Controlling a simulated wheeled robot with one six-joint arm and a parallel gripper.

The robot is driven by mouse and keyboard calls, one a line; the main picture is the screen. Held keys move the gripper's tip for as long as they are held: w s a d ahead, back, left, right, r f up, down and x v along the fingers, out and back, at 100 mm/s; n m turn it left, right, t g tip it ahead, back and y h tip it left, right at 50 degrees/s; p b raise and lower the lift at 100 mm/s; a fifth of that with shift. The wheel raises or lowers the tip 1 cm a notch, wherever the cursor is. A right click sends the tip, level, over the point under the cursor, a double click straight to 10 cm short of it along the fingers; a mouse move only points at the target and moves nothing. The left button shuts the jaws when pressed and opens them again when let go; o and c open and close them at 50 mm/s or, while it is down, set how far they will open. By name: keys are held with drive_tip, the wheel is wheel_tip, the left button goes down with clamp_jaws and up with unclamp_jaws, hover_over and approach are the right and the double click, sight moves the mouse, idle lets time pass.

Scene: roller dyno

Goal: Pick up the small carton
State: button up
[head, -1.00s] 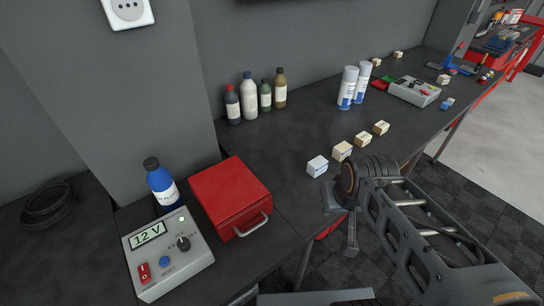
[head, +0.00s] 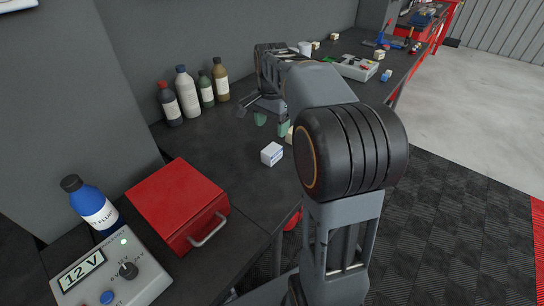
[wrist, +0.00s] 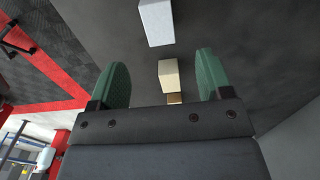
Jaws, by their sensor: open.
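Several small cartons stand on the dark bench. The nearest, a white one (head: 271,154), stands in front of my gripper; it also shows at the top of the wrist view (wrist: 156,22). A beige carton (head: 290,135) is mostly hidden behind my arm in the head view. In the wrist view the beige carton (wrist: 169,74) appears between my fingers, with a browner carton (wrist: 174,98) partly hidden below it. My gripper (head: 271,123) is open and empty, its green-padded fingers pointing down above the bench; the wrist view shows both fingers (wrist: 164,75) spread wide. I cannot tell its exact height above the cartons.
Several bottles (head: 191,92) stand along the wall left of my gripper. A red box (head: 177,205), a blue bottle (head: 90,205) and a 12 V device (head: 108,277) are nearer. A grey device (head: 358,67) sits farther along the bench. The bench between bottles and red box is clear.

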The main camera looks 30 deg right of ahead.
sight(272, 149)
wheel_tip(272, 149, down, 11)
drive_tip(key=shift+s+f+b, duration=0.1)
drive_tip(key=shift+s+b, duration=0.05)
drive_tip(key=shift+b, duration=0.15)
idle(0.4)
drive_tip(key=c, duration=1.1)
